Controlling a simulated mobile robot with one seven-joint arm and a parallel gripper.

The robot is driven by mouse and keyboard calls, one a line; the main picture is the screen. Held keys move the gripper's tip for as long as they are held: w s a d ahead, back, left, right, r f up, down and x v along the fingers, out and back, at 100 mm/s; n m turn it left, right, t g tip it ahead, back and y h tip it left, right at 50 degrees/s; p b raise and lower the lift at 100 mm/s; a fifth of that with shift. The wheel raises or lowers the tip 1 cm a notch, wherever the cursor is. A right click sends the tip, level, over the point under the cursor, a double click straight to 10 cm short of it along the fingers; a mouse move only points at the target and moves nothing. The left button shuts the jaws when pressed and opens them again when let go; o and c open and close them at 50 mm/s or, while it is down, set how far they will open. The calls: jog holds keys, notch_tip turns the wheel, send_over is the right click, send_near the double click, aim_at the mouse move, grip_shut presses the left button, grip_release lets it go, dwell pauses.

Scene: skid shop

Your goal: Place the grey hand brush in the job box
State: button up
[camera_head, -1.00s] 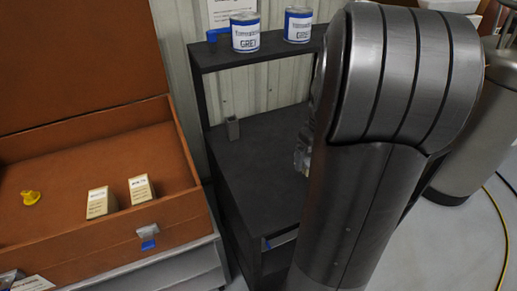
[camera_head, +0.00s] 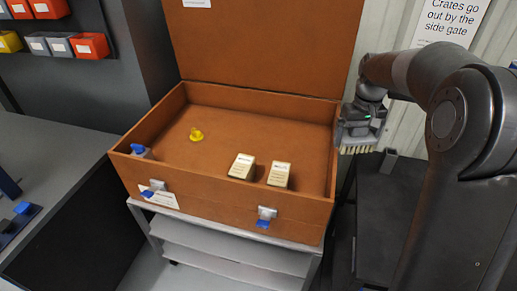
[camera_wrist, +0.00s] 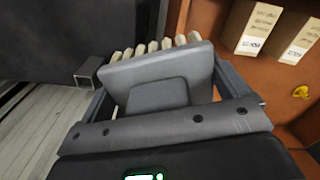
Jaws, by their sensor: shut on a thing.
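The job box (camera_head: 222,200) is the open orange-brown box in the middle of the head view, its lid raised at the back. My gripper (camera_head: 359,127) is just right of the box's right wall, outside it, with its fingers pointing down. It is shut on the grey hand brush, whose cream bristles (camera_head: 357,150) hang below the fingers. In the wrist view the brush's grey body (camera_wrist: 158,75) sits between the two fingers. The brush's far side is hidden there.
Inside the box are a yellow object (camera_head: 196,134) and two cream cartons (camera_head: 242,167) near its front wall; the middle floor is free.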

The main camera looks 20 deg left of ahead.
jog(key=w+a+f+m, duration=0.1)
jog(key=w+a+f, duration=0.3)
jog(key=w+a, duration=0.4)
jog(key=m, duration=0.2)
send_over(305, 156)
notch_tip(305, 156, down, 9)
notch_tip(305, 156, down, 10)
jog(key=shift+f, duration=0.1)
jog(key=o, duration=0.6)
jog(key=shift+f, duration=0.1)
jog(key=shift+o, duration=0.5)
